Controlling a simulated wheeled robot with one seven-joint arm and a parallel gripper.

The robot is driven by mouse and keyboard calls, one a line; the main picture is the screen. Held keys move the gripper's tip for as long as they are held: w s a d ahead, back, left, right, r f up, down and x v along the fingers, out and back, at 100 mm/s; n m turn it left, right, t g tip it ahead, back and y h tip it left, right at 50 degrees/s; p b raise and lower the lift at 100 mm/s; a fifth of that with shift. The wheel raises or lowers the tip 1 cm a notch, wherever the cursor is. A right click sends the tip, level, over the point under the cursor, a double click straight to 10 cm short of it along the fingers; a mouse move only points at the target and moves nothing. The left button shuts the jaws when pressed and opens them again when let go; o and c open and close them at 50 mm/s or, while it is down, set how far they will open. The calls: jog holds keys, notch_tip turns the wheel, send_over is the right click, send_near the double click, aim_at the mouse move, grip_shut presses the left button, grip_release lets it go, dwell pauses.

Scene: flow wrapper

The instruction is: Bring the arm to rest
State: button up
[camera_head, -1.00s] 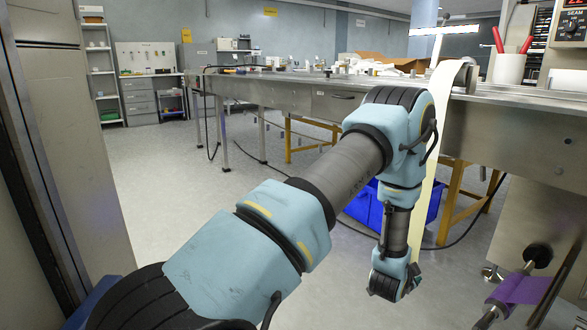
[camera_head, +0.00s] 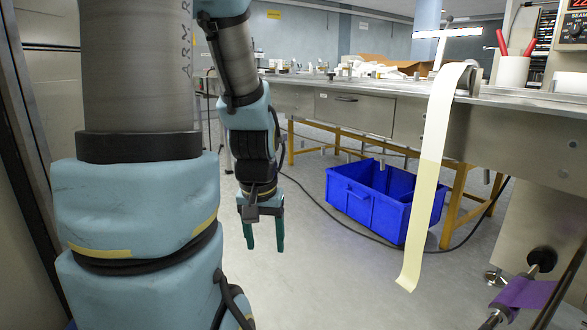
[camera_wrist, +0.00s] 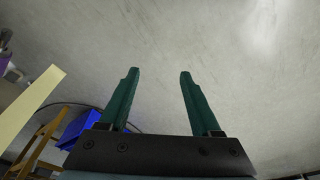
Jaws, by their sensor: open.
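My gripper (camera_head: 265,245) hangs below my folded blue-grey arm in the head view, left of the picture's middle, with its green fingers pointing down over the open floor. In the wrist view my gripper (camera_wrist: 158,75) shows its two fingers spread apart with only grey floor between them. It is open and empty, and touches nothing. My arm's large links fill the left of the head view and hide part of the room behind them.
A pale strip (camera_head: 431,165) hangs off the steel bench (camera_head: 384,113) to the right of my gripper. A blue crate (camera_head: 369,205) stands on the floor under the bench. A purple roll (camera_head: 526,292) sits at the lower right. The floor below my gripper is clear.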

notch_tip(320, 180, up, 36)
jog(key=s+p, duration=0.1)
jog(key=p, duration=3.4)
jog(key=shift+s+a+f, duration=0.15)
jog(key=shift+a+f, duration=0.1)
jog(key=shift+a, duration=0.15)
